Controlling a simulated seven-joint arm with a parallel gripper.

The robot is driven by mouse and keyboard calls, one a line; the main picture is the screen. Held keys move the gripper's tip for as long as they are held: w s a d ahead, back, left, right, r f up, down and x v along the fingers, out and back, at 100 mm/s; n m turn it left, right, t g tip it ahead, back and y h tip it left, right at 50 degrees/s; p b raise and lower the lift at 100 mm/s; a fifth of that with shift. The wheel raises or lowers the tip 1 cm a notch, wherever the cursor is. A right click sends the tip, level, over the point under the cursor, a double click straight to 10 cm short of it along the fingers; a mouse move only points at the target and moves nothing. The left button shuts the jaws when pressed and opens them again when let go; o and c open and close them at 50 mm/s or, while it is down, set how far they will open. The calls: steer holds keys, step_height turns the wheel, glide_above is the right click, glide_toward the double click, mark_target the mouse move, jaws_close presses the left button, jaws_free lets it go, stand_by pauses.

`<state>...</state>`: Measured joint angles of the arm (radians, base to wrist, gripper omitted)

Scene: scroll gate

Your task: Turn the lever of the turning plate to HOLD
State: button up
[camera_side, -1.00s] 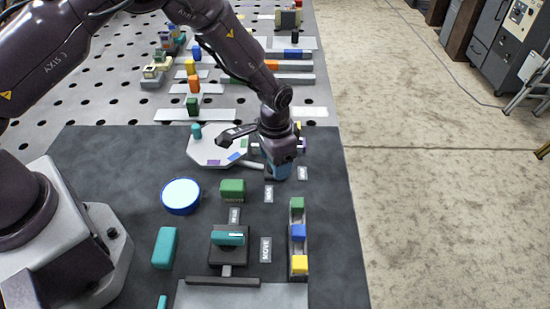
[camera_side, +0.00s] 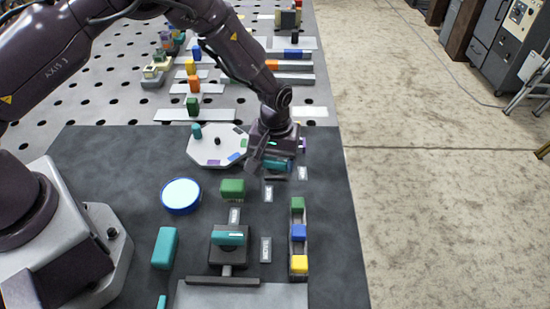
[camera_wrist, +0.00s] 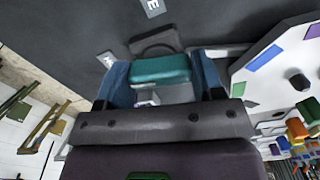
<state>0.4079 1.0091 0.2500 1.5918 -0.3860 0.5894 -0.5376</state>
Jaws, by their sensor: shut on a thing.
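The turning plate (camera_side: 206,157) is a white octagon with coloured marks near its rim and a dark centre knob. It also shows at the right of the wrist view (camera_wrist: 250,90). My gripper (camera_side: 274,162) is at the plate's right. In the wrist view its blue fingers (camera_wrist: 158,82) are shut on a teal lever handle (camera_wrist: 160,69), one finger on each side. The handle shows in the side view (camera_side: 277,166). A dark base (camera_wrist: 155,42) shows beyond it. Small labels lie nearby, one at the front (camera_side: 268,193) and one at the right (camera_side: 303,173); I cannot read them surely.
A second teal handle (camera_side: 229,238) sits on a dark base beside a MOVE label (camera_side: 265,250). A green block (camera_side: 232,187), a blue-rimmed disc (camera_side: 181,195) and a rack of coloured blocks (camera_side: 298,233) stand nearby. The dark mat is clear between them.

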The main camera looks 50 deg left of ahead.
steer(key=shift+r+n, duration=0.1)
steer(key=shift+n, duration=1)
steer(key=o, duration=0.9)
step_height(320, 180, up, 13)
steer(key=shift+f, duration=0.1)
